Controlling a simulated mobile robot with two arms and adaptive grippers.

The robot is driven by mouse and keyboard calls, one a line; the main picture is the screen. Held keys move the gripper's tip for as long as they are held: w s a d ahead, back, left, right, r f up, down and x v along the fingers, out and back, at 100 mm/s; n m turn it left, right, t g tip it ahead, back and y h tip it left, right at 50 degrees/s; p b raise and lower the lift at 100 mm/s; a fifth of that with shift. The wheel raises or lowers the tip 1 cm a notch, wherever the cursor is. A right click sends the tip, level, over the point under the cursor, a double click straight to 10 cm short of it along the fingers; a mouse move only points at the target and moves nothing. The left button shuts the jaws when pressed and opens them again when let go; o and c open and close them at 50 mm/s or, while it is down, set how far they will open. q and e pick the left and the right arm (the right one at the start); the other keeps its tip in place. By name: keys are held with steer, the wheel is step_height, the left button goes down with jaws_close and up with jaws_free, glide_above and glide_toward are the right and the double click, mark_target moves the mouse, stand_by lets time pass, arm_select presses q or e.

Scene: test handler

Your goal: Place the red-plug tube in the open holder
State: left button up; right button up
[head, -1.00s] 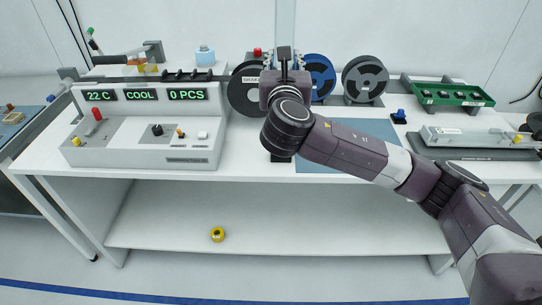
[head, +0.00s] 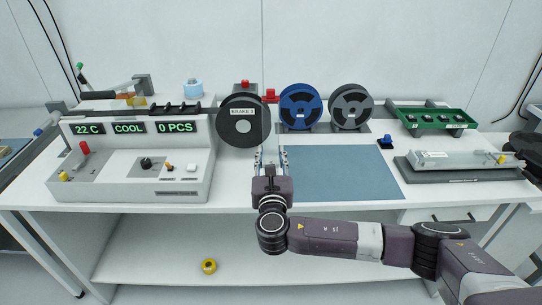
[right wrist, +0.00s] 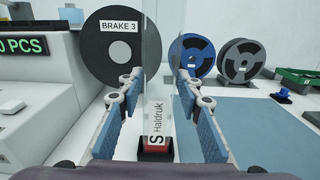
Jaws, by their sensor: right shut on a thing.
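A tall clear tube (right wrist: 153,85) labelled "Haldruk" stands upright between the fingers of my right gripper (right wrist: 155,95). A red plug (head: 269,97) shows at its top in the head view. My right gripper (head: 270,152) is shut on the tube, low over the front of the table. A small black block (right wrist: 155,152) with a red patch above it is at the tube's lower end; I cannot tell whether the tube is seated in it. I cannot make out for certain which thing is the open holder. My left gripper is not in view.
The "BRAKE 3" reel (head: 243,138), blue reel (head: 300,100) and grey reel (head: 351,98) stand behind. The handler console (head: 120,190) is left. A blue-grey mat (head: 340,175) lies clear to the right. A green tray (head: 432,117) and a clear-topped rail fixture (head: 465,164) are farther right.

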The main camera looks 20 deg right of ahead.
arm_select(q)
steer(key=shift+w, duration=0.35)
arm_select(e)
steer(key=shift+f, duration=0.3)
steer(key=shift+f, duration=0.15)
steer(key=o, duration=1.1)
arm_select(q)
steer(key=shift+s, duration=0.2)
arm_select(e)
steer(key=shift+o, duration=0.2)
